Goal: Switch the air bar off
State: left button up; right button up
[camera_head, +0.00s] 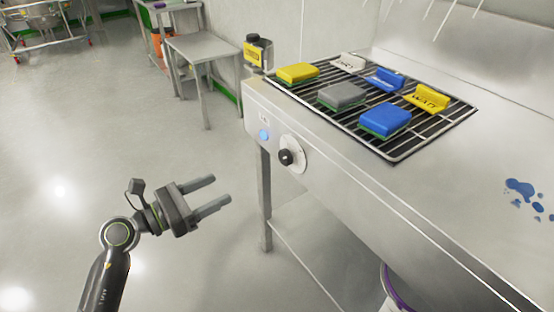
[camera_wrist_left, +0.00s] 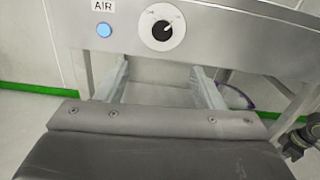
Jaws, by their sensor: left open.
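The air control is a black knob (camera_head: 286,157) on a round white dial on the front face of the steel bench. The knob also shows in the wrist view (camera_wrist_left: 163,29); the dial's markings are too small to read. A round blue light (camera_head: 264,135) is to the left of the knob and looks lit. In the wrist view the light (camera_wrist_left: 104,30) sits under an "AIR" label (camera_wrist_left: 103,5). My left gripper (camera_head: 221,190) is open and empty, in front of and apart from the bench. In the wrist view its fingers (camera_wrist_left: 160,72) show below the dial.
A black grate (camera_head: 396,158) on the bench top (camera_head: 440,190) carries several coloured sponges and blocks. Blue spots (camera_head: 522,188) mark the bench top at right. A purple-rimmed bucket (camera_head: 388,290) stands below. Small steel tables (camera_head: 205,46) are behind; the floor at left is clear.

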aim_at(282, 158)
pick_arm(q)
jog(key=shift+m, duration=0.3)
jog(key=x, duration=1.7)
jog(key=shift+w+d, duration=0.15)
jog(key=shift+d, duration=0.1)
jog(key=c, duration=1)
